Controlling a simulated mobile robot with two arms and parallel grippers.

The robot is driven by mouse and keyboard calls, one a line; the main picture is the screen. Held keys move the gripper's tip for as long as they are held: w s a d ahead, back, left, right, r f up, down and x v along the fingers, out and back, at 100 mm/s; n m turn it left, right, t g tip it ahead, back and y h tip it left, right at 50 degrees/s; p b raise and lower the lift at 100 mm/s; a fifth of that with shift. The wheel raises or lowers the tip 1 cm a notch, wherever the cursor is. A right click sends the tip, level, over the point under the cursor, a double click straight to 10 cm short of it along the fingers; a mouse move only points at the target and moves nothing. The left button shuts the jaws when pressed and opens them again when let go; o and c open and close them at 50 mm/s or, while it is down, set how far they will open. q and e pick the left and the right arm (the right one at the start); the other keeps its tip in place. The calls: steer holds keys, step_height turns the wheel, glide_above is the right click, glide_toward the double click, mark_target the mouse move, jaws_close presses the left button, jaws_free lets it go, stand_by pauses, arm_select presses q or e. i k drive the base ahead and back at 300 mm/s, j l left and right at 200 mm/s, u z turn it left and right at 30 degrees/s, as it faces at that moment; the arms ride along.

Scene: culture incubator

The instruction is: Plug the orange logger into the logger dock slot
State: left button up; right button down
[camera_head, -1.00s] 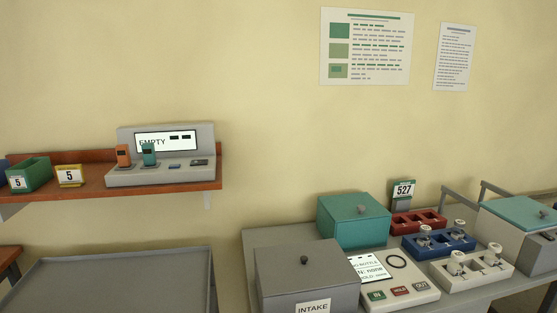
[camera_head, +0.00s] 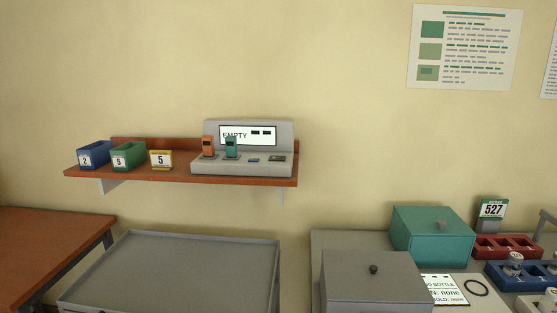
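The orange logger (camera_head: 208,146) stands upright at the left end of the grey logger dock (camera_head: 245,169) on the wall shelf. A teal logger (camera_head: 231,148) stands just to its right on the same dock. The dock's screen (camera_head: 247,135) reads "EMPTY" with two dark blocks beside it. To the right of the loggers, the dock's top has a small blue item (camera_head: 254,160) and a dark slot-like part (camera_head: 277,158). Neither of my grippers is in the view.
The red-brown shelf (camera_head: 180,177) also holds a blue bin (camera_head: 93,155), a green bin (camera_head: 128,156) and a yellow "5" card (camera_head: 161,160). Below are a grey tray table (camera_head: 185,265) and a brown table (camera_head: 45,240). A bench at right holds grey and teal boxes (camera_head: 432,236).

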mark_target(208, 145)
steer(key=i+j+z, duration=0.1)
steer(key=j, duration=0.25)
steer(key=i+j+z, duration=0.1)
steer(key=i+j, duration=0.15)
steer(key=i+j+z, duration=0.15)
steer(key=j, duration=0.35)
steer(key=i+j+z, duration=0.1)
steer(key=j, duration=0.25)
steer(key=i+j+z, duration=0.1)
steer(key=j, duration=0.3)
steer(key=i, duration=0.1)
